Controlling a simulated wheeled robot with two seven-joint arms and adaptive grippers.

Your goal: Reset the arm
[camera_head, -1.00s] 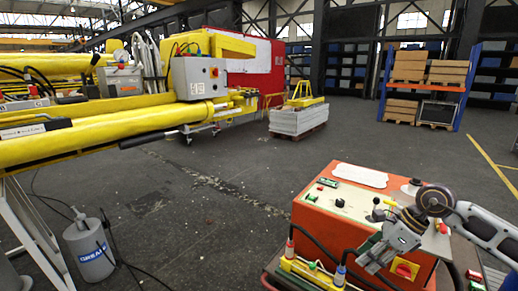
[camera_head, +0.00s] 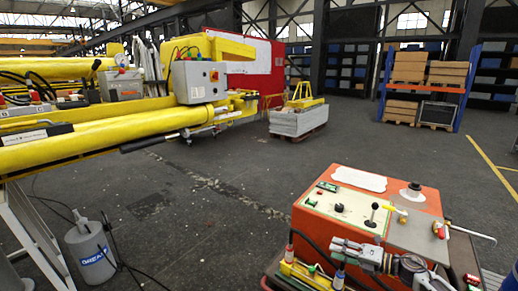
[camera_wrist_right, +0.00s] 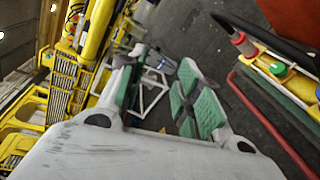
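My right gripper (camera_head: 338,250) is low in the head view, in front of the orange control box (camera_head: 345,215), with its fingers pointing left. In the right wrist view its green-padded fingers (camera_wrist_right: 160,95) stand apart with nothing between them, so it is open and empty. My right arm comes in from the lower right and is partly cut off by the frame. My left arm and left gripper are not in view. The yellow boom (camera_head: 80,145) runs across the left side, apart from my gripper.
The orange box has a joystick (camera_head: 372,215) and a grey plate with small tools on top. A grey grease drum (camera_head: 88,252) stands at lower left. The middle floor is clear.

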